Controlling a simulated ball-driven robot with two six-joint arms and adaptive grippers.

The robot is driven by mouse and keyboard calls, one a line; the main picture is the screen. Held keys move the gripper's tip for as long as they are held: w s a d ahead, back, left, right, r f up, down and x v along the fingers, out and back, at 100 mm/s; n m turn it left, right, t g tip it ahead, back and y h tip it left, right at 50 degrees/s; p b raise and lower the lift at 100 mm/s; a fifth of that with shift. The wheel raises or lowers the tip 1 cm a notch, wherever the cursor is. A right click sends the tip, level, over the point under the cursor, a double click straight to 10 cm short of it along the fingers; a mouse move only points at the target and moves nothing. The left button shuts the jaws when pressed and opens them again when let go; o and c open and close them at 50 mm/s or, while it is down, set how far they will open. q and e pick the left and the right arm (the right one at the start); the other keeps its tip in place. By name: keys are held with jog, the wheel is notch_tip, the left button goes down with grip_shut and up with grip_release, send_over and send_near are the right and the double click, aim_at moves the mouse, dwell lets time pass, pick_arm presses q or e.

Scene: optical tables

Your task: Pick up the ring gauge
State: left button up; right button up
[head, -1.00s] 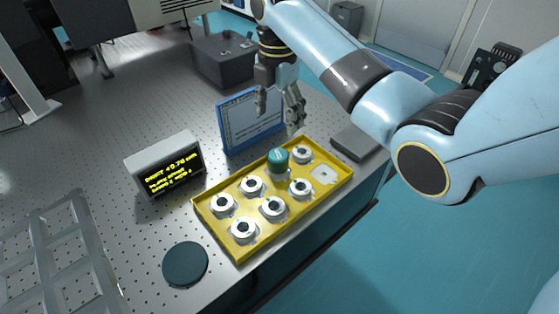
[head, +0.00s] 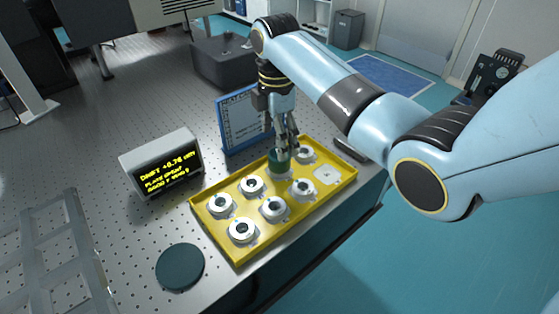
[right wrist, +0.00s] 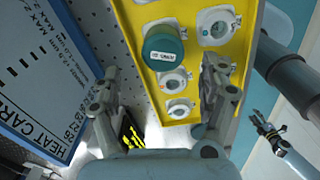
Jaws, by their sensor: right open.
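A squat green cylinder (head: 279,160), which I take for the ring gauge, stands upright in a yellow tray (head: 239,262). In the right wrist view the green cylinder (right wrist: 163,47) shows a plain teal top and a small white label; no bore can be made out. My right gripper (head: 284,146) points down at it, fingers partly covering it in the head view. In the right wrist view my right gripper (right wrist: 162,72) is open, with the cylinder ahead between the finger lines and apart from both. My left gripper (right wrist: 264,127) is small, over the floor; its opening is unclear.
A blue-framed card (head: 240,118) stands close behind. A display box (head: 160,162), dark green disc (head: 180,267) and grey lattice rack (head: 60,250) are leftward.

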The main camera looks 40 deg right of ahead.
aim_at(275, 167)
jog(key=f, duration=0.6)
jog(key=shift+s+f, duration=0.1)
jog(key=shift+s, duration=0.1)
jog(key=c, duration=1.6)
